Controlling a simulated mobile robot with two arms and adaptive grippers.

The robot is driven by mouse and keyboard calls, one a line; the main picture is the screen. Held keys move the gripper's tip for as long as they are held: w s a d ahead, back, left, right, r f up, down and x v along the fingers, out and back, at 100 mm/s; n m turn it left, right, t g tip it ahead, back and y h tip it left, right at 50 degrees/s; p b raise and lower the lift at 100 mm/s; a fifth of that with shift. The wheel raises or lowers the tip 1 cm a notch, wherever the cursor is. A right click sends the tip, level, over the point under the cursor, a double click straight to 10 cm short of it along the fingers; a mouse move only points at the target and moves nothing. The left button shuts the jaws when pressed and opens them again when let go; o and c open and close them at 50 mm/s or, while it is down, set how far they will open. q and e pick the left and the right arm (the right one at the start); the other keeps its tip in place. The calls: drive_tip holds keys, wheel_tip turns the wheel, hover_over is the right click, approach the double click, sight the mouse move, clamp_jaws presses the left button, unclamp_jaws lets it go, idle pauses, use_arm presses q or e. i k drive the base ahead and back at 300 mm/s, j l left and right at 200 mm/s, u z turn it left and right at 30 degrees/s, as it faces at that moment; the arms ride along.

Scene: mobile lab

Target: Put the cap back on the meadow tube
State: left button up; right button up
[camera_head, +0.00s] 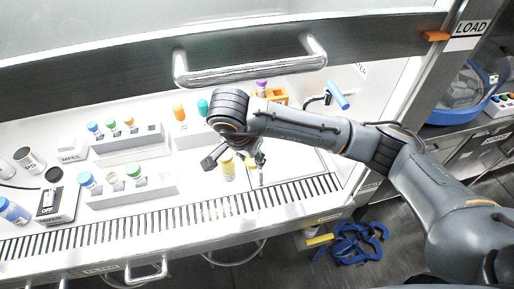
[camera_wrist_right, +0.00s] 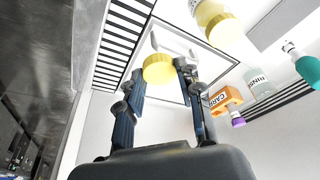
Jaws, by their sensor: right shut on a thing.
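My right gripper (camera_head: 250,162) is low over the bench, at the end of the arm that reaches in from the right. In the right wrist view its fingers (camera_wrist_right: 163,72) are closed around a yellow cap (camera_wrist_right: 159,68). Whether a tube is under that cap is unclear. I cannot read a meadow label on any tube. Tubes stand in the rear white rack (camera_head: 125,150) and front white rack (camera_head: 140,190). My left gripper is not in view.
A grey bar handle (camera_head: 250,72) crosses the cabinet front above the arm. An orange holder (camera_head: 272,96) and orange and teal-topped bottles (camera_head: 180,112) stand behind. A slotted grille (camera_head: 110,230) runs along the bench front. A black device (camera_head: 50,203) stands at left.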

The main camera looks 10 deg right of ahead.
sight(114, 180)
drive_tip(key=l+u, duration=0.15)
drive_tip(key=u, duration=0.25)
drive_tip(key=i+l+u, duration=0.1)
drive_tip(key=u, duration=0.35)
drive_tip(key=l+u, duration=0.25)
drive_tip(key=u, duration=0.15)
